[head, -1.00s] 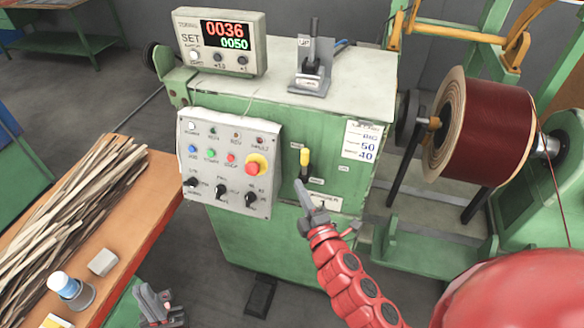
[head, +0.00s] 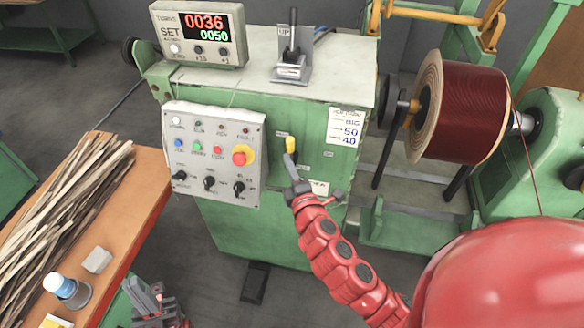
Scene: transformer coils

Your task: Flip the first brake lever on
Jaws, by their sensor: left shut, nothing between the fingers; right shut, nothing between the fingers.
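A yellow-tipped lever (head: 290,145) stands upright on the green front of the machine, right of the control panel. My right gripper (head: 289,163), on the red arm, is shut with its fingertips just below the yellow tip, covering the lever's lower part. I cannot tell whether they touch. A black-handled lever (head: 293,45) on a grey bracket stands upright on the machine's top. I cannot read which lever is labelled brake. My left gripper (head: 147,295) is shut and empty at the bottom, right of the orange bench, away from both levers.
The control panel (head: 212,150) with buttons, knobs and a red stop button is left of the yellow lever. A counter display (head: 200,35) sits on the top. A dark red wire coil (head: 462,110) is at the right. Wood strips lie on the bench (head: 130,215).

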